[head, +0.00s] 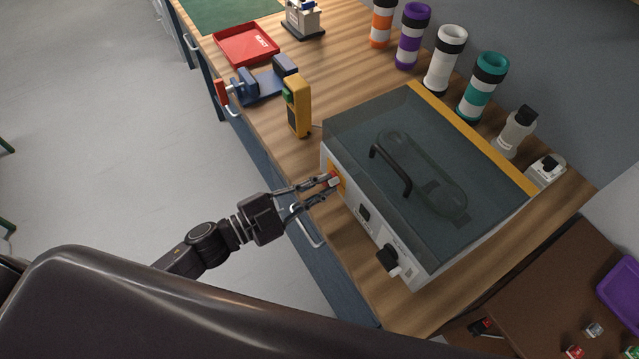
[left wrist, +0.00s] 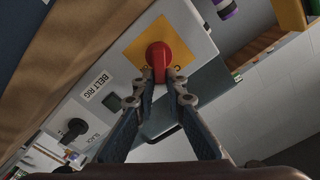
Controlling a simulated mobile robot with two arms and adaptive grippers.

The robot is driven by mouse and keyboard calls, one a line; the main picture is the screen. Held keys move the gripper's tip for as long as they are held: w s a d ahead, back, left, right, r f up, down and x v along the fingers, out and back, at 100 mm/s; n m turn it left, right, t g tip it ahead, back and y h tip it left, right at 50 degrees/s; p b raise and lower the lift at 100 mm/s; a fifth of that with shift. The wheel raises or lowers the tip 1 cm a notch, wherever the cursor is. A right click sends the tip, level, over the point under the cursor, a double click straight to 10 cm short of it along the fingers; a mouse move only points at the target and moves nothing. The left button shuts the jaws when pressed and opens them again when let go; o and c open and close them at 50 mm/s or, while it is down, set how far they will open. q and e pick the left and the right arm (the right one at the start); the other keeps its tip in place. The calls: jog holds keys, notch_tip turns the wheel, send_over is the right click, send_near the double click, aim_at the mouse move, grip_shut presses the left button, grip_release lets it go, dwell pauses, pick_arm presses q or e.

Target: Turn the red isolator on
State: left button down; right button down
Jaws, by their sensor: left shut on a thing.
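The red isolator (left wrist: 158,55) is a rotary knob on a yellow plate (left wrist: 178,29) on the front panel of the belt rig. In the head view the yellow plate (head: 336,178) is at the left end of the rig's front face, with the knob mostly hidden by my fingers. My left gripper (head: 331,182) reaches in from the left, its fingertips at the knob. In the left wrist view the fingers of my left gripper (left wrist: 160,82) are shut around the lower part of the knob. My right gripper is not in view.
The belt rig (head: 425,257) has a clear lid with a black handle (head: 391,169) and a black knob (head: 388,258). A yellow device (head: 297,106), a blue vise (head: 262,87) and a red tray (head: 246,45) stand farther along the bench. Several coloured tubes line the wall.

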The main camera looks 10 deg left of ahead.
pick_arm(q)
jog(key=m, duration=0.1)
jog(key=m+b, duration=0.1)
jog(key=m, duration=0.1)
jog(key=shift+s+d+f, duration=0.15)
jog(key=shift+d+f, duration=0.05)
jog(key=shift+f, duration=0.1)
jog(key=m, duration=0.1)
jog(key=m+b, duration=0.1)
jog(key=shift+s+d+f+m, duration=0.1)
jog(key=shift+f+m, duration=0.15)
jog(key=shift+m, duration=0.05)
jog(key=m+b, duration=0.1)
jog(key=m, duration=0.1)
jog(key=f+m+b, duration=0.1)
jog(key=m, duration=0.1)
jog(key=shift+s+m, duration=0.1)
jog(key=shift+m, duration=0.3)
jog(key=shift+b, duration=0.3)
jog(key=c, duration=2)
grip_release()
jog(key=shift+o, duration=0.2)
